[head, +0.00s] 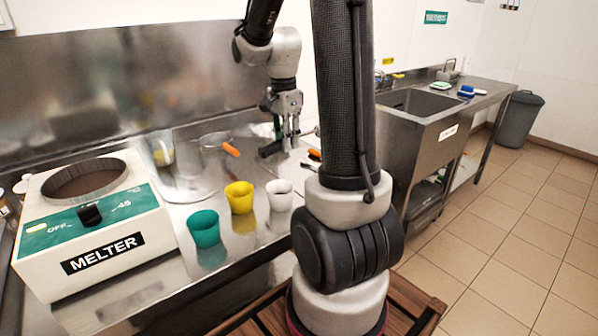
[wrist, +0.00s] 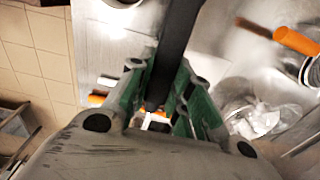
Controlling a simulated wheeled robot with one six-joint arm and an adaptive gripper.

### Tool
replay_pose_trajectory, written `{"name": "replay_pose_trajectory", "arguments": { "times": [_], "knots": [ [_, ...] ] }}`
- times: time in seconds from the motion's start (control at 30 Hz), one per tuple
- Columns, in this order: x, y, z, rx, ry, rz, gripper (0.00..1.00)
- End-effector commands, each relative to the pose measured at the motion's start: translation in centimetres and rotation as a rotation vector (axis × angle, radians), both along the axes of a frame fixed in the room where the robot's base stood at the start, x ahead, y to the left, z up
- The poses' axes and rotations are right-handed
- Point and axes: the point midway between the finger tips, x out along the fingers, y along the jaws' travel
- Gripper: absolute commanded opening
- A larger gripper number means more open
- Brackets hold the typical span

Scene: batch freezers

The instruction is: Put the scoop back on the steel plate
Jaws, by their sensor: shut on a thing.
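My gripper (head: 290,145) is over the back of the steel counter in the head view. In the wrist view its green-padded fingers (wrist: 165,105) are shut on a dark bar, which looks like the handle of the scoop (wrist: 173,45). In the head view a black end of this scoop (head: 270,149) sticks out left of the fingers. The scoop's bowl is not clearly visible. A pale flat surface (head: 297,168) lies below and right of my gripper; I cannot tell if it is the steel plate.
A strainer with an orange handle (head: 231,150) lies left of my gripper. Green (head: 204,229), yellow (head: 239,198) and white (head: 280,195) cups stand in front. The melter (head: 95,225) is at left, a sink (head: 418,102) at right. A clear crumpled item (wrist: 256,120) lies near my fingers.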

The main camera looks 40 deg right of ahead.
Motion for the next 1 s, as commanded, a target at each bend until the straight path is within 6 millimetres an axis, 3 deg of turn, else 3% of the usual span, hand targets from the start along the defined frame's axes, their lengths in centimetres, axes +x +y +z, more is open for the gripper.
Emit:
{"name": "replay_pose_trajectory", "arguments": {
  "times": [0.23,0.6,1.0],
  "knots": [
    [0.1,-0.2,-4.3,-0.007,0.0,0.012,0.0],
    [0.1,-0.1,-9.1,-0.007,-0.002,0.011,0.0],
    [0.2,-0.2,-10.0,-0.008,-0.005,0.011,0.0]
  ]
}}
